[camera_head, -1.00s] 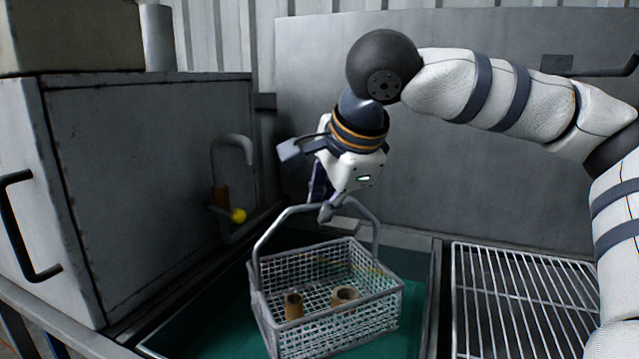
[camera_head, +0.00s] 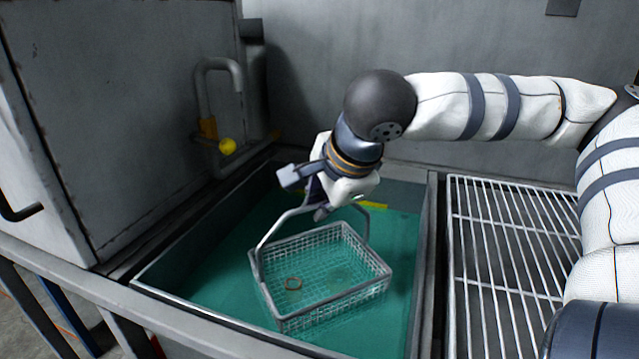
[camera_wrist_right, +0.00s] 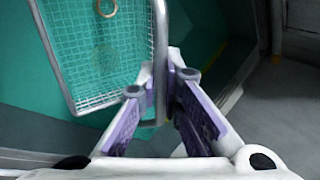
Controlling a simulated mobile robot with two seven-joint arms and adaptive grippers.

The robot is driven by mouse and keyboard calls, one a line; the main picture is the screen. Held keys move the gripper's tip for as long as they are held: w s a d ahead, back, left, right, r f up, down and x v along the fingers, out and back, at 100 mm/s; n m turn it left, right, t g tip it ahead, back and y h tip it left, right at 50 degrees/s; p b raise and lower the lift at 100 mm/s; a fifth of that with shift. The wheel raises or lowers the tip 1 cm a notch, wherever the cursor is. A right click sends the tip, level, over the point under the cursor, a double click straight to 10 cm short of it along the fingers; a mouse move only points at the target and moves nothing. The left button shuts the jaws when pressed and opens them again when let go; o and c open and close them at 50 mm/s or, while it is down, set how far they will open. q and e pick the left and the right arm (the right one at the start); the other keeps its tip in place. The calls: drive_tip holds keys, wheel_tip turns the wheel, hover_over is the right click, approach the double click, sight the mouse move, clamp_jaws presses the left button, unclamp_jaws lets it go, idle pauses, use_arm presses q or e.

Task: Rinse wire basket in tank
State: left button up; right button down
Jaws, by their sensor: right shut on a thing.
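The wire basket (camera_head: 325,309) is a grey mesh box with a raised hoop handle, partly sunk in the green-blue liquid of the tank (camera_head: 426,290). Its upper rim stays above the liquid. My right gripper (camera_head: 318,212) is above the basket, shut on the top of its handle; the right wrist view shows the fingers (camera_wrist_right: 163,110) closed around the handle bar. Inside the basket, a brown ring-shaped part (camera_head: 293,284) shows at the liquid surface. A second part is only a faint shape under the liquid. My left gripper is not in view.
A wire drain rack (camera_head: 510,260) lies right of the tank. A pipe with a yellow knob (camera_head: 227,146) stands at the tank's back left. A large grey cabinet (camera_head: 120,120) borders the left, and a grey wall closes the back.

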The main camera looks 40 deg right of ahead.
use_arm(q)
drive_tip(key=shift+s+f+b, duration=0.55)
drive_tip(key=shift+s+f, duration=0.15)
use_arm(e)
wheel_tip(320, 180, down, 7)
drive_tip(key=shift+f, duration=0.15)
drive_tip(key=shift+f, duration=0.75)
drive_tip(key=shift+r, duration=0.1)
idle(0.3)
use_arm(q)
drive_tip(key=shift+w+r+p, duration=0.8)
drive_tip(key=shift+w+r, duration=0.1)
use_arm(e)
drive_tip(key=shift+r, duration=0.85)
drive_tip(key=shift+f, duration=0.2)
